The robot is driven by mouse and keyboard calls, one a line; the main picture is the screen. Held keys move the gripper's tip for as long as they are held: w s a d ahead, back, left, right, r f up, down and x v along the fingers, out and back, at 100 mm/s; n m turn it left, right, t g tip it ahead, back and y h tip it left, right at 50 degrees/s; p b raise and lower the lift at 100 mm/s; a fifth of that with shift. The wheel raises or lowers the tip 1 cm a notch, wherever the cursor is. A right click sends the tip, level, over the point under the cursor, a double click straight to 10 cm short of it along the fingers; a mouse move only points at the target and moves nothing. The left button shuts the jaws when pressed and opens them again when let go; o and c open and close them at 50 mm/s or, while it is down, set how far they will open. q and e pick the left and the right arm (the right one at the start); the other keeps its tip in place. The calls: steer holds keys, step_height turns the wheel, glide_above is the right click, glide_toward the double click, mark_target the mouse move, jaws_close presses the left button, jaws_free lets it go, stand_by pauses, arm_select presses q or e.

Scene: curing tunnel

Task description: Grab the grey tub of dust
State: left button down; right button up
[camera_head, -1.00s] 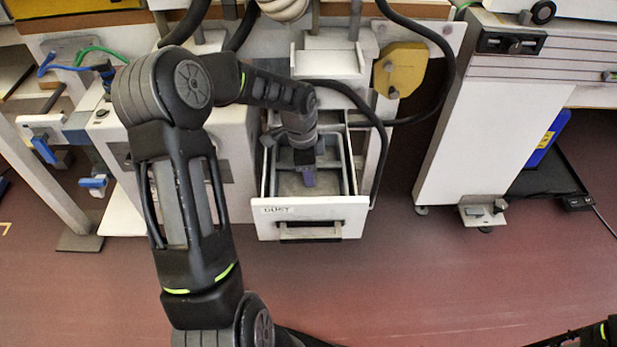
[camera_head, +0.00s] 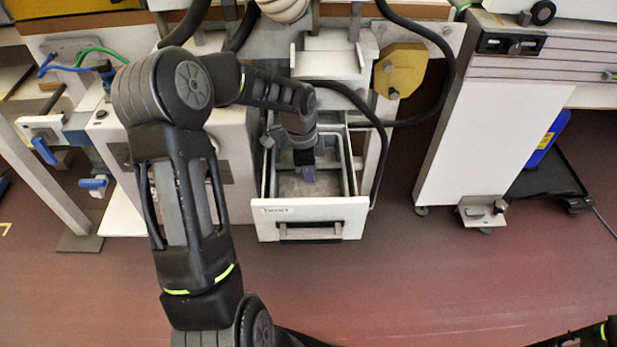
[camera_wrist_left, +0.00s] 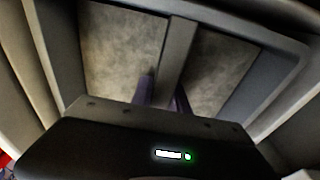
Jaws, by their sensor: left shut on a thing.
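The grey tub (camera_head: 347,166) sits inside a pulled-out white drawer (camera_head: 345,212) whose front carries a small label. Grey dust lies in the tub. In the left wrist view a grey bar (camera_wrist_left: 178,55) runs across the tub, with dust on both sides. My left gripper (camera_head: 308,174) reaches down into the tub. Its purple fingers (camera_wrist_left: 164,95) stand on either side of the bar and are shut on it. The fingertips' lower ends are partly hidden by the gripper body. My right gripper is not in view.
The machine's white housing and black hoses (camera_head: 383,150) stand close behind and beside the drawer. A yellow block (camera_head: 401,70) is mounted at its upper right. A white cabinet (camera_head: 465,140) stands to the right. The red floor (camera_head: 430,280) in front is clear.

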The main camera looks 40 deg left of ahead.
arm_select(q)
steer(key=shift+r, duration=0.1)
stand_by(0.6)
step_height(320, 180, up, 12)
steer(key=shift+f+p, duration=0.1)
steer(key=shift+p, duration=1)
steer(key=w+d, duration=1.1)
steer(key=d, duration=0.3)
steer(key=shift+p, duration=0.4)
steer(key=shift+w+d, duration=0.1)
